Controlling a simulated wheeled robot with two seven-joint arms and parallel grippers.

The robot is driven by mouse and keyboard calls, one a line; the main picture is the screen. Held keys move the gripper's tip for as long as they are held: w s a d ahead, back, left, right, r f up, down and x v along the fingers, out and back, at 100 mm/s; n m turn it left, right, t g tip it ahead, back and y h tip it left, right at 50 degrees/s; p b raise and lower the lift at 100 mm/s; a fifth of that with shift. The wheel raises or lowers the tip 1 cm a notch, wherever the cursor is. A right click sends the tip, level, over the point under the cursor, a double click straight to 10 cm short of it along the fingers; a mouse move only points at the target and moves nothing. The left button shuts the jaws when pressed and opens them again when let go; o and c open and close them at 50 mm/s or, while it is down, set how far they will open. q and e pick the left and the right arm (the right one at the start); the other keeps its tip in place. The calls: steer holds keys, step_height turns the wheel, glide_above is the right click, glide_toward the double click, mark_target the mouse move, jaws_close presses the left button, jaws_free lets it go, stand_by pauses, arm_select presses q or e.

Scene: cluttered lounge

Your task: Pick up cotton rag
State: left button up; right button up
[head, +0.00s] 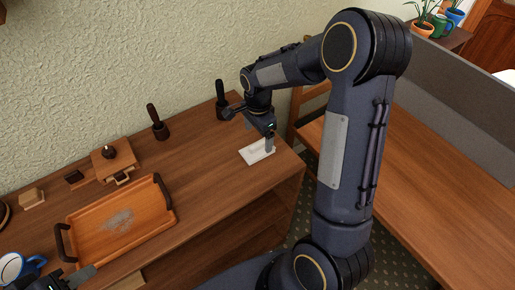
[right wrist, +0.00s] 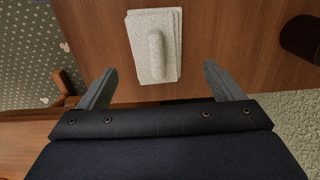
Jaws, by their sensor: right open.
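The cotton rag (head: 257,151) is a white folded cloth lying flat on the wooden cabinet top, near its right end. In the right wrist view the rag (right wrist: 133,50) shows as a speckled white stack with a raised ridge along its middle. My right gripper (head: 269,144) is at the rag in the head view. In the right wrist view its two fingers (right wrist: 157,74) are spread wide, with the rag ahead between their lines and nothing held. My left gripper (head: 78,277) shows only partly at the lower left; its jaw opening cannot be made out.
An orange tray (head: 97,230) with dark handles lies to the left. A wooden box (head: 101,161) and two dark handled tools (head: 160,131) (head: 222,112) stand near the wall. A blue and white mug (head: 12,268) is at lower left. The cabinet's right edge is close to the rag.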

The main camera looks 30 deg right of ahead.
mark_target(257, 143)
steer(key=f, duration=0.4)
steer(key=shift+s+a+f, duration=0.15)
steer(key=shift+a+f, duration=0.05)
steer(key=shift+a, duration=0.05)
steer(key=shift+c, duration=0.2)
steer(key=c, duration=1)
steer(key=shift+r, duration=0.15)
steer(key=shift+c, duration=0.2)
steer(key=shift+r, duration=0.25)
step_height(257, 143, up, 2)
steer(key=shift+r, duration=0.15)
steer(key=s+a+r+b, duration=0.1)
steer(key=s+a+r, duration=0.4)
steer(key=s+r, duration=0.5)
steer(key=s, duration=0.3)
steer(key=shift+s, duration=0.15)
